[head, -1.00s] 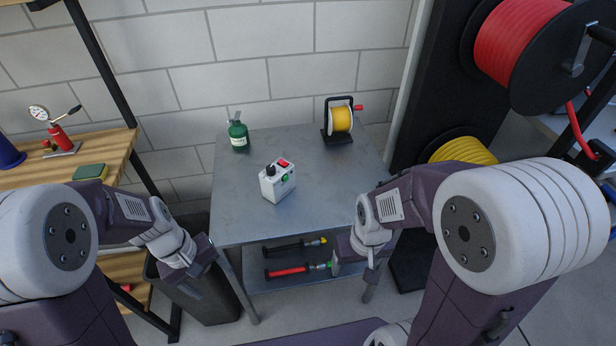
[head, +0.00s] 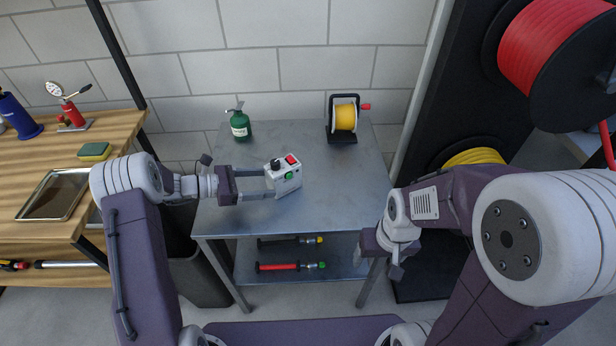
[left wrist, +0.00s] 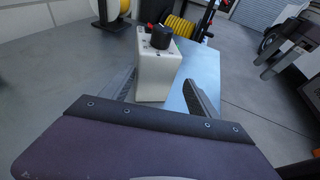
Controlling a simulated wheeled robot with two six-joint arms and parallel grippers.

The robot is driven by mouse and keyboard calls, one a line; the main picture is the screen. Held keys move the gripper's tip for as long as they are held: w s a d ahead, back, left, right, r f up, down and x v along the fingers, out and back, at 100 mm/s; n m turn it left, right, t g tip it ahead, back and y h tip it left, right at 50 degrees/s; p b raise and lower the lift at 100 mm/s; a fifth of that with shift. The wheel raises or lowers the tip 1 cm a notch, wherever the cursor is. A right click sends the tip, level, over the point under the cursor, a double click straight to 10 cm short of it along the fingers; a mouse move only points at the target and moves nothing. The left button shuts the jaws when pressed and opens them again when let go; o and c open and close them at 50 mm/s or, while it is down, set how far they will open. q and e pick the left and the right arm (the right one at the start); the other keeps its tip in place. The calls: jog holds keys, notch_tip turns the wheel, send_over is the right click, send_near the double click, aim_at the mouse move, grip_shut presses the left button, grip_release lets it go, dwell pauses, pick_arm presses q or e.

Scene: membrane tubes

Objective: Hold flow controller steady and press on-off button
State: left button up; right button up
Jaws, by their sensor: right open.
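The flow controller (head: 284,181) is a small white box standing upright on the grey metal table. In the head view it shows a black knob and a red button (head: 291,160) on top, and a green button (head: 289,176) on its side. My left gripper (head: 270,184) reaches it from the left with open fingers. In the left wrist view the white box (left wrist: 156,78) stands between the fingers, close to the left one, with a gap to the right one. My right gripper (head: 383,262) is open and empty, low by the table's front right corner, away from the box.
The metal table (head: 335,205) also holds a green bottle (head: 239,126) and a yellow hose reel (head: 344,118) at the back. Tubes (head: 285,267) lie on its lower shelf. A wooden bench (head: 80,215) stands left. A large red reel (head: 545,45) is at right.

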aim_at(293, 182)
pick_arm(q)
jog(key=shift+d, duration=0.1)
jog(key=shift+f, duration=0.15)
jog(key=shift+w+f, duration=0.15)
jog(key=shift+f, duration=0.05)
jog(key=b+x, duration=0.3)
jog(key=x, duration=0.5)
jog(key=shift+d+r, duration=0.1)
jog(key=shift+w+d, duration=0.2)
jog(key=shift+d, duration=0.45)
pick_arm(e)
jog(key=f, duration=0.3)
jog(key=shift+a+f, duration=0.1)
jog(key=shift+a, duration=0.1)
pick_arm(q)
jog(key=c, duration=0.8)
pick_arm(e)
grip_shut()
